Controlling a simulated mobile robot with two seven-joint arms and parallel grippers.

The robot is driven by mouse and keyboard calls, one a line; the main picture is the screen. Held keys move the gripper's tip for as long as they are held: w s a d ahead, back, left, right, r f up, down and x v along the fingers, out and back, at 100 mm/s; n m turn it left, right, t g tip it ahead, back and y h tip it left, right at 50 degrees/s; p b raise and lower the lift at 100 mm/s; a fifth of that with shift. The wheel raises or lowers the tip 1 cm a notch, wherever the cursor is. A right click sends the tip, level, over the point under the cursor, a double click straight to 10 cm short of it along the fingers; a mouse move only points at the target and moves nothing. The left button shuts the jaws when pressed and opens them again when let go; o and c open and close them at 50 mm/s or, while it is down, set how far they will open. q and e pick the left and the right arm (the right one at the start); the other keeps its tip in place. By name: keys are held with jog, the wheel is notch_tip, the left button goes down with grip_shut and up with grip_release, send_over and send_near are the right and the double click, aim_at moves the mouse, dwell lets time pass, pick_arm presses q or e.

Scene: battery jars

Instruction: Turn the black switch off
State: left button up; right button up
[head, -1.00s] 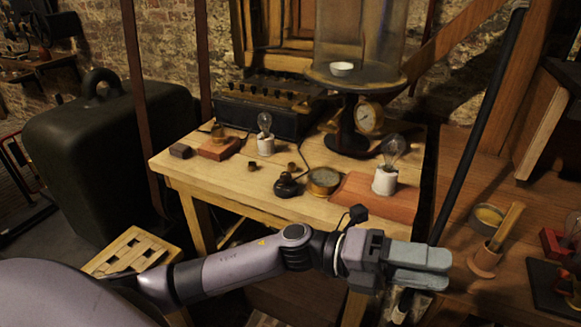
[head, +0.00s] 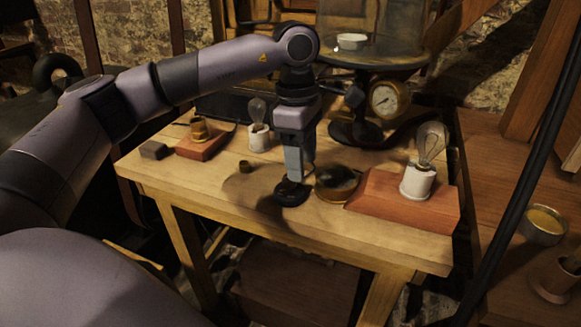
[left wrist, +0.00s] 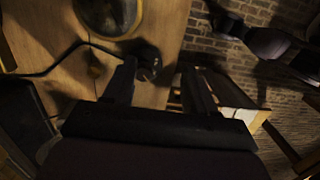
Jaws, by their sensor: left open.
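The black switch (head: 291,195) is a small round black piece on the wooden table, near the table's middle. My left gripper (head: 294,174) points straight down over it, and its fingertips hide the switch's upper part. In the left wrist view the switch (left wrist: 148,64) shows dark between the tips of my open left gripper (left wrist: 160,74), closer to the left finger. I cannot tell whether a finger touches it or which way its lever lies. My right gripper is not in view.
A round gauge (head: 337,180) lies just right of the switch. A bulb in a white holder (head: 418,181) stands on a red-brown board (head: 376,191); another bulb (head: 259,135) stands behind to the left. A glass-domed stand with a dial (head: 389,99) is behind. The table's front left is clear.

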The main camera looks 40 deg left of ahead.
aim_at(289, 183)
pick_arm(q)
jog(key=a, duration=0.2)
jog(key=w+a+r+y, duration=0.1)
jog(key=shift+a, duration=0.1)
jog(key=shift+a+f, duration=0.15)
notch_tip(289, 183, down, 6)
jog(key=shift+f+b, duration=0.25)
jog(key=shift+b, duration=0.05)
grip_shut()
